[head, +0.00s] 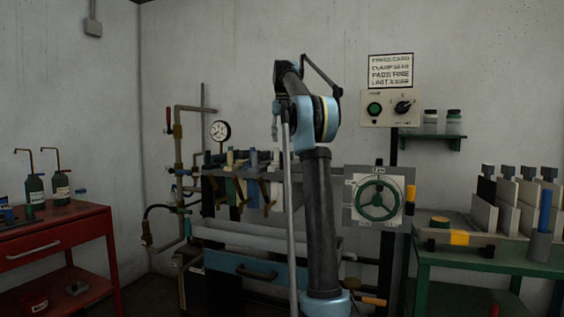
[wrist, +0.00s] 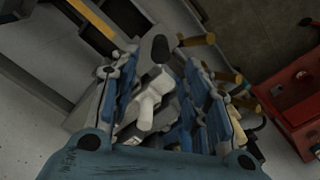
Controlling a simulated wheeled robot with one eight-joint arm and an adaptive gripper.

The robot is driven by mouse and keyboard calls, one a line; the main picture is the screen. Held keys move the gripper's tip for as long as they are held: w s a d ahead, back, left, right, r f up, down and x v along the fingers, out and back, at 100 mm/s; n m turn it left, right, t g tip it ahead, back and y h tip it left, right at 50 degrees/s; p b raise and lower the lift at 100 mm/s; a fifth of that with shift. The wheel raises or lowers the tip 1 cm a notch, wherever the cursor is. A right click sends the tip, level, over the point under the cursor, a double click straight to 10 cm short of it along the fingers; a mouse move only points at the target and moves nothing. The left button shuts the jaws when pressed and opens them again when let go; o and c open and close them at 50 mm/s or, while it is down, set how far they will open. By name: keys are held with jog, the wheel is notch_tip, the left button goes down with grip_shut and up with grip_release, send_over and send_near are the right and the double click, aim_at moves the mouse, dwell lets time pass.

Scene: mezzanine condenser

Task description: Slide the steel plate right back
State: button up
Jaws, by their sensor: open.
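A row of upright plates (head: 240,185) hangs on the rail of the press-like frame in the head view, in dark, green, blue and pale colours. I cannot tell for sure which is the steel plate. In the wrist view a grey piece with a dark oval (wrist: 160,48) lies ahead, and a white handle-like part (wrist: 150,100) shows between my fingers. My gripper (wrist: 165,78) is open above the row, with nothing clearly held. In the head view I cannot make out its fingers; my arm hides part of the row's right side.
A green handwheel (head: 378,199) on a square plate stands at the right end of the frame. A gauge (head: 220,131) and pipes (head: 179,180) stand at the left. A red bench (head: 60,240) is far left. A green table (head: 470,258) with pale plates is right.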

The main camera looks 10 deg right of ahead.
send_near(282, 169)
jog(key=f, duration=0.2)
jog(key=w+f, duration=0.1)
jog(key=f, duration=0.2)
jog(key=shift+w+d+f, duration=0.1)
jog(key=shift+w+d, duration=0.1)
grip_shut()
